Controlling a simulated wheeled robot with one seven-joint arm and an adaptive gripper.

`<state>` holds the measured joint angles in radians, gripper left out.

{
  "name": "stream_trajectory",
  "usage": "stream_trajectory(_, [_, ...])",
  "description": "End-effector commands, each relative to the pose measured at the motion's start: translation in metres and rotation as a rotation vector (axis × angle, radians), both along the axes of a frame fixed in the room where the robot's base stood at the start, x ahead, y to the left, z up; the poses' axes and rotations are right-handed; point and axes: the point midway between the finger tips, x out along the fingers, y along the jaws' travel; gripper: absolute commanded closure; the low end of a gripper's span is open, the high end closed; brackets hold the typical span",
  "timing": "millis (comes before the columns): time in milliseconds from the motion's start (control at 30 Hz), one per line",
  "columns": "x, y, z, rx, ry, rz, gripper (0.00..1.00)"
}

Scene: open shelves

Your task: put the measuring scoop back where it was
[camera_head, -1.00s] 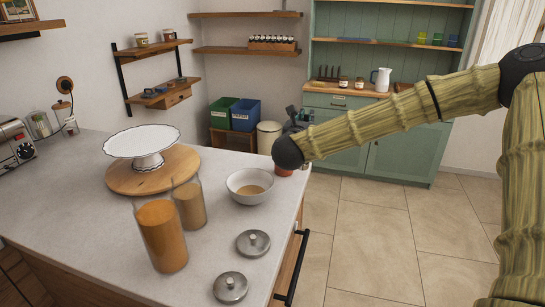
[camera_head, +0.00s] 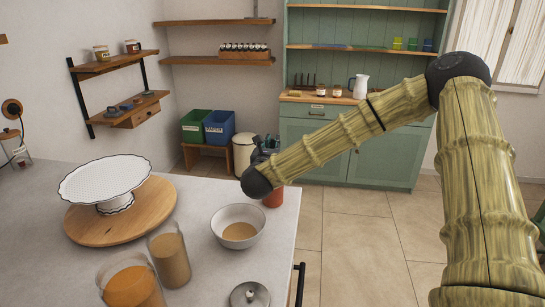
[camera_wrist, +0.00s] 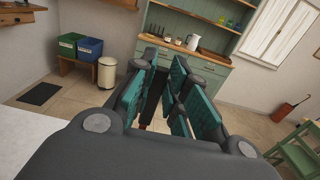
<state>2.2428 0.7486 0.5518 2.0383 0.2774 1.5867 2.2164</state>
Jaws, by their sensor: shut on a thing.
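In the wrist view my gripper (camera_wrist: 164,65) has its teal-padded fingers closed around a narrow dark thing (camera_wrist: 152,96), which I take to be the measuring scoop; the fingers hide most of it. In the head view my gripper (camera_head: 264,150) is mostly hidden behind my own arm, near the far right corner of the counter (camera_head: 210,190). A white bowl (camera_head: 221,232) with tan contents stands on the counter nearer to me. A glass jar of tan powder (camera_head: 170,258) and a jar of orange powder (camera_head: 132,288) stand left of it.
A white cake stand (camera_head: 105,180) sits on a round wooden board (camera_head: 158,215). A metal lid (camera_head: 250,296) lies near the front edge. A reddish pot (camera_head: 273,198) is at the far corner, below my gripper. Open floor lies to the right, before a green cabinet (camera_head: 385,155).

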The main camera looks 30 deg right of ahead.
Motion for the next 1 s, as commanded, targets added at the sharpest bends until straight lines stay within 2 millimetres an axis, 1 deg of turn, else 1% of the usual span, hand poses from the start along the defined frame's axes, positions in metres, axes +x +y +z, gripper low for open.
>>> stream_trajectory(167, [-0.001, -0.001, -0.008, 0.0, 0.001, -0.001, 1.0])
stream_trajectory(400, [-0.001, -0.002, -0.035, -0.002, 0.001, -0.003, 1.0])
stream_trajectory(500, [-0.001, -0.003, -0.042, -0.001, -0.001, -0.004, 1.0])
stream_trajectory(900, [-0.001, -0.003, -0.046, 0.001, -0.002, -0.003, 1.0])
stream_trajectory(933, [-0.001, -0.002, -0.045, 0.0, -0.001, -0.003, 0.79])
stream_trajectory(1000, [-0.001, -0.002, -0.045, 0.0, -0.001, -0.003, 0.66])
